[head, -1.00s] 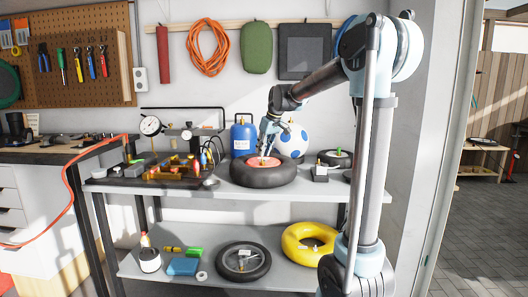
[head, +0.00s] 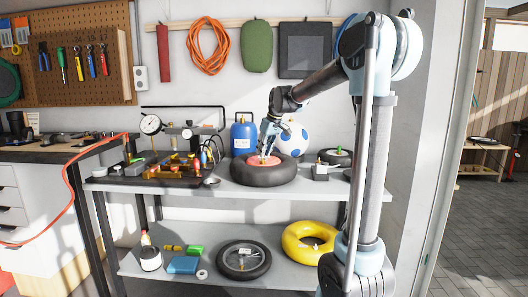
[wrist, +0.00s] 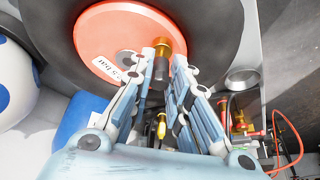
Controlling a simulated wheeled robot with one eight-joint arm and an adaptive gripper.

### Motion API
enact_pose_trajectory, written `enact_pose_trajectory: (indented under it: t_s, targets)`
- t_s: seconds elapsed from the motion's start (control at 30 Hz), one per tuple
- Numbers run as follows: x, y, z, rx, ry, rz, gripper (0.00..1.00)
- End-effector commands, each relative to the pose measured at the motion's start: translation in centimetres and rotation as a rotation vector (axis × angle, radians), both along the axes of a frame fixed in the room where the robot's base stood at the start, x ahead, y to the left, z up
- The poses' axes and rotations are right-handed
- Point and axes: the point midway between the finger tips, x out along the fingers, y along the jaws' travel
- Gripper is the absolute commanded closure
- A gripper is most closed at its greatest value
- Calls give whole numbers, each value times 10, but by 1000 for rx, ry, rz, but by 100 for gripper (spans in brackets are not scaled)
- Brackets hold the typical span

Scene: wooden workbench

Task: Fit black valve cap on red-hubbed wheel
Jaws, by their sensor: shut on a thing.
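The black tyre (head: 262,178) with its red hub (head: 254,159) lies flat on the upper shelf. In the wrist view, the red hub (wrist: 112,35) carries a white label and a brass valve stem (wrist: 162,47). The black valve cap (wrist: 161,70) is in line with the stem at its end, between my fingers. My gripper (wrist: 170,55) is shut on the cap. How far the cap sits on the stem cannot be told. In the head view, my gripper (head: 264,153) points down at the hub, and the cap is too small to make out.
A blue gas bottle (head: 243,138) and a white ball with blue spots (head: 294,139) stand close behind the tyre. A dark tray (head: 135,178) with brass fittings lies to the left. A small wheel (head: 338,158) is to the right.

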Motion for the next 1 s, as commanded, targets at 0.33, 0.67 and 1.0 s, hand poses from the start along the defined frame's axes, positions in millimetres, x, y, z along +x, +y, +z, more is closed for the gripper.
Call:
enact_pose_trajectory:
  t_s: [0.33,0.67,1.0]
  targets:
    - [0,0,-1,0,0,0,92]
    - [0,0,-3,0,0,0,92]
    - [0,0,-8,0,0,0,92]
